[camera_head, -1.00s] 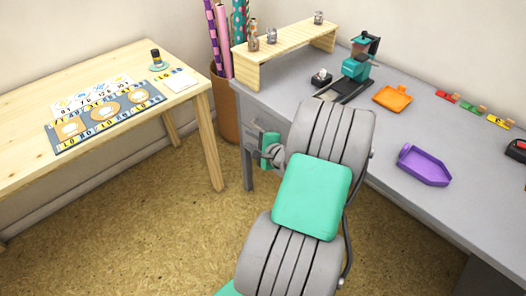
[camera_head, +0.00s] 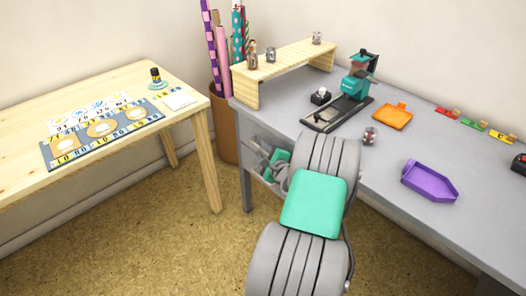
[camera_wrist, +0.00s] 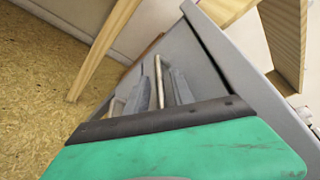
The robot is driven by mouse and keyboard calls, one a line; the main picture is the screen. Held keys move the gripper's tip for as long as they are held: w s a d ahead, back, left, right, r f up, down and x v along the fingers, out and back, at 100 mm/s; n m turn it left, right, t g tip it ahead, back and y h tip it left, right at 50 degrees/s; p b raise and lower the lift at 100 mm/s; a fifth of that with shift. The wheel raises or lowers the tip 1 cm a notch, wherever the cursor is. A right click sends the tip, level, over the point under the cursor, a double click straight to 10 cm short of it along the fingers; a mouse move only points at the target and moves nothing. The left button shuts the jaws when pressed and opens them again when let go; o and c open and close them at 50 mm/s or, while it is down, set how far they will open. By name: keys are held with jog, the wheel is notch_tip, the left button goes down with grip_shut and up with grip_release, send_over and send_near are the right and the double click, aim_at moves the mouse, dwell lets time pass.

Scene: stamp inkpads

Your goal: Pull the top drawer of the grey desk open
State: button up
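The grey desk (camera_head: 340,150) fills the right of the head view. Its drawer fronts are at the left end, largely hidden by my arm. In the wrist view the drawer fronts (camera_wrist: 185,52) are below the desktop edge, with an upper bar handle (camera_wrist: 159,78) and a lower bar handle (camera_wrist: 113,107). My gripper (camera_wrist: 160,92) is at the upper handle, its grey fingers appearing on either side of the bar. Whether they touch or clasp it is unclear. In the head view my gripper (camera_head: 264,160) is low beside the desk's left end. How far the drawer stands out is unclear.
A wooden table (camera_head: 190,112) stands left, with bare floor (camera_head: 150,235) between it and the desk. A bin (camera_head: 222,130) of rolled paper stands behind. The desktop holds a small wooden shelf (camera_head: 290,58), a stamp press (camera_head: 355,85), an orange tray (camera_head: 393,117) and a purple tray (camera_head: 428,182).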

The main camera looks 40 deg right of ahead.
grip_shut()
dwell(1.2)
